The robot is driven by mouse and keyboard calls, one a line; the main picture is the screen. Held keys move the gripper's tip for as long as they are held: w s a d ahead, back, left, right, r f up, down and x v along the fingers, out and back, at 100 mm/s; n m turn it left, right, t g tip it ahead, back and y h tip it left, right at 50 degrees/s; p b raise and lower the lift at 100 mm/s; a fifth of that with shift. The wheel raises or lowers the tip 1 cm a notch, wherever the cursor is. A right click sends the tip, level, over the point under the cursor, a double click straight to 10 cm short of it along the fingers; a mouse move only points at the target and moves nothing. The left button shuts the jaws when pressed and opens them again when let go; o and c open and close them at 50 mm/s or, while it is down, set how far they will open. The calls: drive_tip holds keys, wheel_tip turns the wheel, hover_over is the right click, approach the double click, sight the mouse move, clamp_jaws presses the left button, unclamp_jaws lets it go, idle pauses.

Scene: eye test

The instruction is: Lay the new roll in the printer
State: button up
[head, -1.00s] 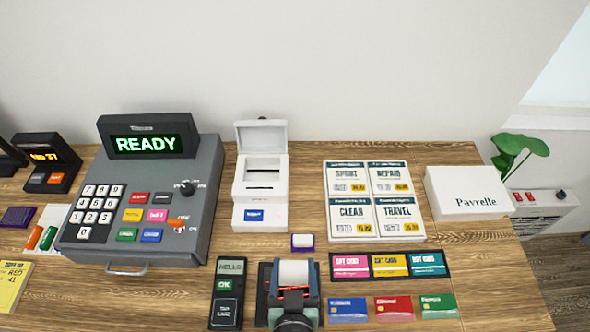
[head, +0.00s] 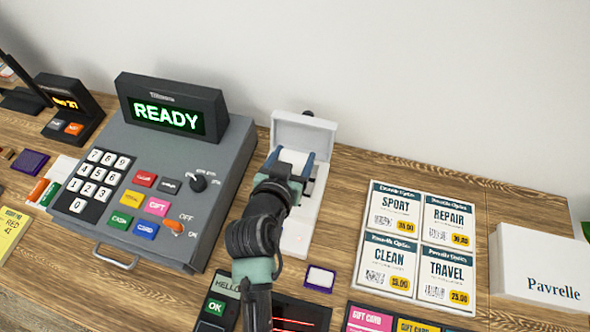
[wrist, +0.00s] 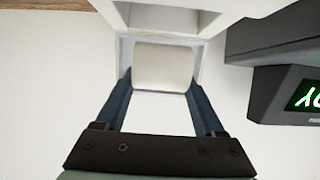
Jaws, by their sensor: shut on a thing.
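The new roll (head: 293,160) is a white cylinder held between the two dark blue fingers of my gripper (head: 292,166). The white receipt printer (head: 296,238) stands right of the grey register with its lid (head: 305,133) tipped up and back. The roll is at the printer's open bay, and my gripper hides part of it. In the wrist view the roll (wrist: 163,67) sits across between the fingertips, with white printer walls (wrist: 165,19) around and above it. I cannot tell whether the roll touches the bay's floor.
The grey register (head: 195,150) showing READY stands close on the left. A small purple-edged block (head: 320,278) lies in front of the printer to the right. Price cards (head: 420,245) and a white Pavrelle box (head: 540,275) lie farther right. Wood between printer and cards is clear.

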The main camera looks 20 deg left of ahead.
drive_tip(key=shift+s+f, duration=0.25)
drive_tip(key=shift+f, duration=0.75)
drive_tip(key=shift+w+f, duration=0.1)
drive_tip(key=shift+f, duration=2.1)
drive_tip(key=shift+f, duration=0.1)
drive_tip(key=o, duration=1.1)
